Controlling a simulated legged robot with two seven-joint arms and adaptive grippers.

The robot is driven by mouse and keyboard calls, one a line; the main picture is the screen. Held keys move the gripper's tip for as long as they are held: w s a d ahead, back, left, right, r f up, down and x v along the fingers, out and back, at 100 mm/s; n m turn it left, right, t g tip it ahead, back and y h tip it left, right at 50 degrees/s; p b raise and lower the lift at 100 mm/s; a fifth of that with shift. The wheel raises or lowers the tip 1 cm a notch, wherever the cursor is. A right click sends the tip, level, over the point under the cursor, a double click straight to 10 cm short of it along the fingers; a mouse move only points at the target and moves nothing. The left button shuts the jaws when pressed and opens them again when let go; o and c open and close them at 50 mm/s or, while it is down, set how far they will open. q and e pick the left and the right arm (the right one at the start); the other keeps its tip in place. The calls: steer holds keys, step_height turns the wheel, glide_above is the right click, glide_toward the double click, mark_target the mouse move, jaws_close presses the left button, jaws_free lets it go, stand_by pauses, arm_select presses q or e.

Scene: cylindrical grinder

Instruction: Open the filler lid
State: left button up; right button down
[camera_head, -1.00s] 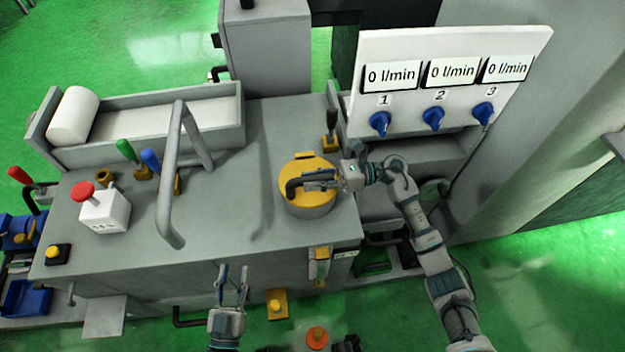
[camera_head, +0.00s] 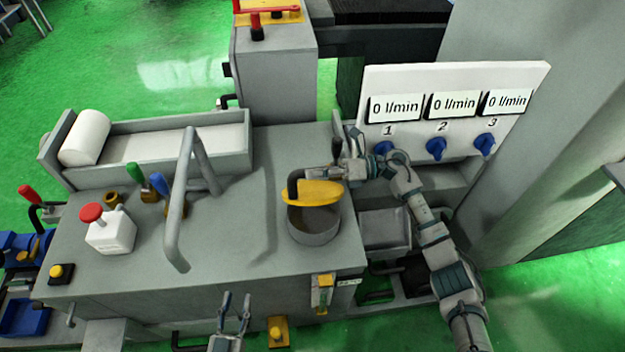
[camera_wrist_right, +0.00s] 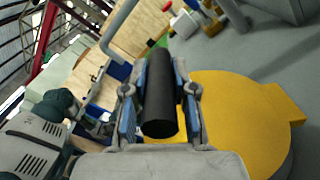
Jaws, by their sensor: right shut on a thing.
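The yellow filler lid (camera_head: 316,193) is tilted up above the round grey filler neck (camera_head: 314,226), whose opening shows below it in the head view. The lid has a black handle (camera_head: 293,186). My right gripper (camera_head: 312,174) is shut on this handle. In the right wrist view the black handle (camera_wrist_right: 160,95) lies between the fingers of my right gripper (camera_wrist_right: 160,104), with the yellow lid (camera_wrist_right: 235,120) beside it. My left gripper (camera_head: 235,304) is open and empty, low in front of the machine's front edge.
A grey bent bar (camera_head: 182,200) rises from the machine top left of the filler. A panel with blue knobs (camera_head: 436,148) stands behind my right arm. A white box with a red button (camera_head: 108,230) is on the left.

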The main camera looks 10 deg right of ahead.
steer(key=shift+w+d+m, duration=0.3)
steer(key=c, duration=1.1)
jaws_free()
steer(key=shift+d, duration=0.1)
steer(key=shift+o, duration=0.9)
steer(key=shift+d, duration=0.35)
steer(key=shift+a+r, duration=0.15)
steer(key=shift+r, duration=0.15)
step_height(320, 180, up, 8)
steer(key=shift+r, duration=0.25)
steer(key=shift+d+r, duration=0.3)
steer(key=shift+d, duration=0.15)
steer(key=shift+a, duration=0.4)
